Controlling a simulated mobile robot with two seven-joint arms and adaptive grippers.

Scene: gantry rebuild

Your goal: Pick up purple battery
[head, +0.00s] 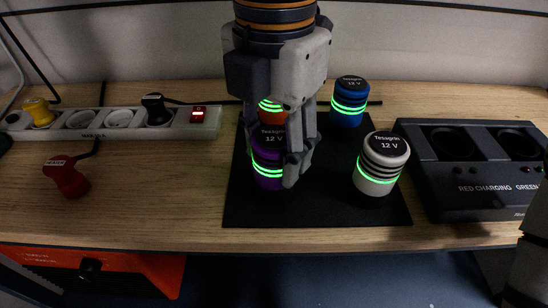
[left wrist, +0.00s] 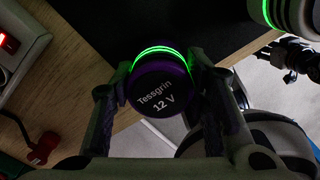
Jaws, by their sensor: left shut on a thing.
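The purple battery (head: 266,160) stands upright on the black mat (head: 310,213), with green glowing rings and a "Tessgrin 12 V" top. My left gripper (head: 281,160) comes down over it from above and is shut on it, hiding part of its right side. In the left wrist view the purple battery (left wrist: 160,90) sits between the two fingers of the left gripper (left wrist: 162,98). I cannot tell whether it is lifted off the mat. My right gripper is not clearly in view.
An orange battery (head: 270,112) stands just behind the purple one. A blue battery (head: 349,100) and a white battery (head: 381,163) stand to the right. A charger (head: 470,185) is at the right, a power strip (head: 100,122) and red plug (head: 66,176) at the left.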

